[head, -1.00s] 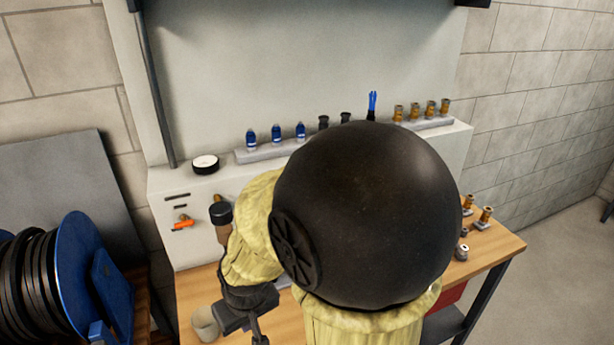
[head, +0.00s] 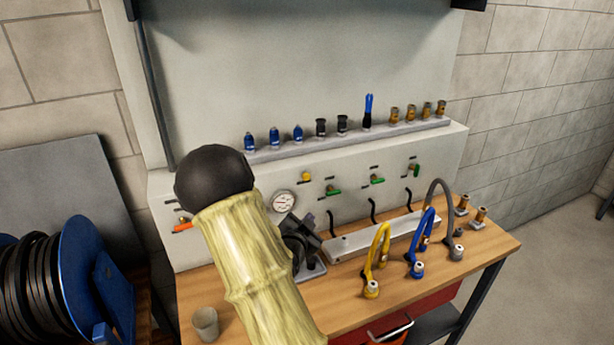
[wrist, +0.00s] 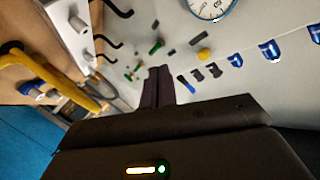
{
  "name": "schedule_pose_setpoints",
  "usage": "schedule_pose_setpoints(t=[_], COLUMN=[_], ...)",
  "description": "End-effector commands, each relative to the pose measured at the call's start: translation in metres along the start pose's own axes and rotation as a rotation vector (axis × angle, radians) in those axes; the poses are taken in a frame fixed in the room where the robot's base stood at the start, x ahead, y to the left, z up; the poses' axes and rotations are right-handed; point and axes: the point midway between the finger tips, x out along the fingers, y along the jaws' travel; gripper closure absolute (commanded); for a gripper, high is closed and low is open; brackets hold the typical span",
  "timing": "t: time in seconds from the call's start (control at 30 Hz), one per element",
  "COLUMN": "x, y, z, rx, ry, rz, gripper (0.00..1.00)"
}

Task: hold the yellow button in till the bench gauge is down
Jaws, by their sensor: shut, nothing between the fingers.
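The yellow button (head: 306,177) is on the sloped bench panel in the head view, uncovered. The round white bench gauge (head: 283,201) is just below and left of it; its reading is too small to tell. In the wrist view the button (wrist: 204,54) shows to the right of my fingertips, and the gauge (wrist: 210,7) is cut by the top edge. My gripper (wrist: 158,72) is shut and empty, its dark fingers pointing towards the panel and apart from the button in the picture. My arm hides part of the gripper in the head view.
Green-handled valves (head: 377,179) sit to the right of the button. A yellow hose (head: 382,248) and a blue hose (head: 423,243) stand in loops on the bench. A rack (head: 350,140) of couplings runs above the panel. A cup (head: 205,323) stands front left.

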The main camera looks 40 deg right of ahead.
Motion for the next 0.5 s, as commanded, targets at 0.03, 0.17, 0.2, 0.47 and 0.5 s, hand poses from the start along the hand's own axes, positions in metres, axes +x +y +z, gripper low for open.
schedule_pose_setpoints(t=[0.03, 0.17, 0.2, 0.47, 0.5], x=[0.007, 0.014, 0.014, 0.013, 0.013], y=[0.003, 0.004, 0.003, 0.001, 0.001], z=[-0.015, -0.045, -0.051, -0.058, -0.058], rx=[0.015, 0.052, 0.057, 0.067, 0.067], ry=[0.090, 0.269, 0.302, 0.347, 0.347], rz=[-0.019, -0.087, -0.104, -0.133, -0.133], gripper=[1.00, 1.00, 1.00, 1.00, 1.00])
